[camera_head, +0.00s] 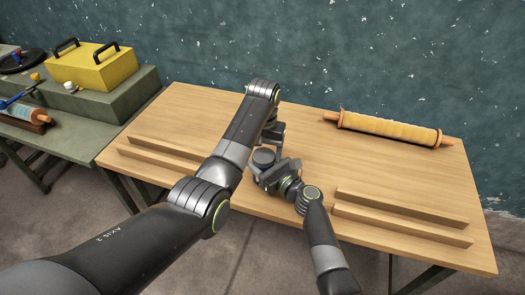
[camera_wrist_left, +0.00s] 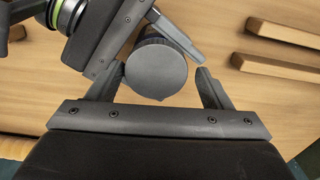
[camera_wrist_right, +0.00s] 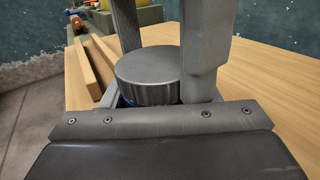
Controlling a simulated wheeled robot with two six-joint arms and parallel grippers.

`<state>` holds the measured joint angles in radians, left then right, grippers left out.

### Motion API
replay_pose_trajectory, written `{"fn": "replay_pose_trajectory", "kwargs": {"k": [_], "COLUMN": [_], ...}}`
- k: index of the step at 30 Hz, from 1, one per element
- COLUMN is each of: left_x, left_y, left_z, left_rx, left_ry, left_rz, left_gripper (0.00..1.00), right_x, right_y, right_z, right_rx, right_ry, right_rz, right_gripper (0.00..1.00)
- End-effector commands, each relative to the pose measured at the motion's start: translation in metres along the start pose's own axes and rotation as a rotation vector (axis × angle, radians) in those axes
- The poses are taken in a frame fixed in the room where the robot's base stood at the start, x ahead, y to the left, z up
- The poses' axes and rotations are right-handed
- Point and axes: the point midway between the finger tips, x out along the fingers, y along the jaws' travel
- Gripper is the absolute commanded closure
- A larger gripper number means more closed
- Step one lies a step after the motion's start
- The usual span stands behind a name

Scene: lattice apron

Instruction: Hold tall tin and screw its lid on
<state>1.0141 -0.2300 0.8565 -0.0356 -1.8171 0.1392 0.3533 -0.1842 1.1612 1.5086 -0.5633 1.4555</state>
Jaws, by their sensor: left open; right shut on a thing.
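The tall tin stands upright and is mostly hidden. A sliver of its blue body (camera_wrist_right: 125,102) shows under the lid in the right wrist view. The round dark grey lid (camera_wrist_right: 148,77) sits on top of the tin; whether it is threaded on, I cannot tell. The lid also shows in the head view (camera_head: 264,156) and left wrist view (camera_wrist_left: 156,70). My right gripper (camera_head: 268,176) is shut on the tin below the lid. My left gripper (camera_wrist_left: 160,76) is open above, with one finger on each side of the lid; contact is unclear.
A rolling-pin-like roll (camera_head: 388,129) lies at the back right of the wooden table (camera_head: 330,165). Wooden rails lie at the left (camera_head: 160,157) and right (camera_head: 400,215). A green bench with a yellow toolbox (camera_head: 92,66) stands at left. The table's middle right is clear.

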Motion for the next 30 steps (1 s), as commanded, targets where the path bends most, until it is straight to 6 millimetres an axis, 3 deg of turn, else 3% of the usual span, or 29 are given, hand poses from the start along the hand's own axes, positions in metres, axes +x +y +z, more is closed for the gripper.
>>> {"fn": "replay_pose_trajectory", "kwargs": {"k": [4,13,25,30], "left_x": [-0.006,-0.043,-0.046,-0.052], "left_y": [0.006,0.005,0.003,0.002], "left_z": [0.001,0.001,0.001,0.000], "left_rx": [0.008,0.009,-0.004,-0.113], "left_ry": [-0.002,-0.002,-0.002,-0.002], "left_rz": [0.011,0.010,0.006,0.005], "left_gripper": [0.21,0.21,0.25,0.25], "right_x": [0.002,0.001,0.001,0.001], "right_y": [0.002,0.001,0.001,0.001], "right_z": [0.002,0.001,0.002,0.002], "right_rx": [0.000,0.001,0.000,0.000], "right_ry": [-0.004,-0.001,-0.003,-0.003], "right_rz": [0.004,0.002,0.002,0.001], "right_gripper": [1.00,1.00,1.00,1.00]}}
